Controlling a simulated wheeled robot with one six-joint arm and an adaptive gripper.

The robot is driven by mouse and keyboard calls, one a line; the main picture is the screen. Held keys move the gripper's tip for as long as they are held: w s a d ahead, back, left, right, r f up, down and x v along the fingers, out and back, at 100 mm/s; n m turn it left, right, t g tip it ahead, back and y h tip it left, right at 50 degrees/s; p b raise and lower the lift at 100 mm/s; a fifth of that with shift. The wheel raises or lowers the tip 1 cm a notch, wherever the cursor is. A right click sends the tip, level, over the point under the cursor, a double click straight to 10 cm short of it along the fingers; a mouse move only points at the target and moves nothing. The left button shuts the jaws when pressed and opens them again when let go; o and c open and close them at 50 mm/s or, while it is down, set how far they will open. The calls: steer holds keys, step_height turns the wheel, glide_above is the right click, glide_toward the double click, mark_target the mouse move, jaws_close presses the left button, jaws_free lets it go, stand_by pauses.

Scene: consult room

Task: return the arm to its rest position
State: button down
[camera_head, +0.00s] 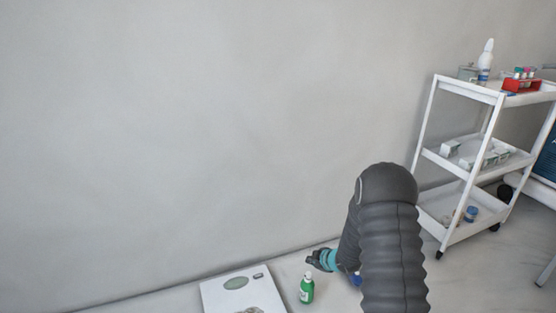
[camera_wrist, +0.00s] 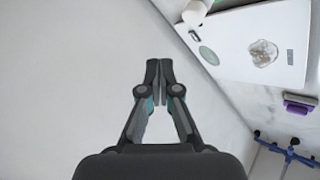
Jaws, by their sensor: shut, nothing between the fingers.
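My gripper (camera_wrist: 165,68) is shut and empty in the wrist view, its two fingertips together. In the head view my gripper (camera_head: 313,259) shows small and dark with a teal part, low in front of the wall. It points left, beyond my dark grey ribbed arm, which hides part of the scene at the lower right. The gripper appears above and just right of a green bottle with a white cap (camera_head: 306,288); I cannot tell the gap in depth.
A white flat panel (camera_head: 215,295) with a green oval lies left of the bottle; a clear crumpled thing (camera_wrist: 263,52) rests on it. A purple item (camera_wrist: 299,104) and blue legs (camera_wrist: 287,150) show in the wrist view. A white shelf cart (camera_head: 467,90) stands right. The wall (camera_head: 200,130) is bare.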

steer(key=s+d+f+m+g+h, duration=0.3)
steer(key=s+d+f+m, duration=0.1)
steer(key=s+d, duration=0.15)
steer(key=s+d+r+m+g+h, duration=0.2)
steer(key=s+d+r+m+h, duration=0.15)
steer(key=s+r, duration=0.35)
steer(key=s+a+r+m+t+p, duration=0.1)
steer(key=s+a+r+m, duration=0.1)
steer(key=s+r, duration=0.7)
steer(key=s+a+r+m+t+y+p, duration=0.1)
steer(key=s+a+r, duration=0.3)
steer(key=s+r, duration=0.5)
steer(key=s+a+r+m+y+p, duration=0.1)
steer(key=s+r, duration=0.8)
steer(key=r, duration=1.3)
steer(key=a+m+p, duration=0.1)
steer(key=a+m, duration=0.1)
steer(key=m, duration=0.1)
steer(key=shift+a+t+p, duration=0.3)
steer(key=shift+t+p, duration=0.1)
steer(key=shift+s+a, duration=0.1)
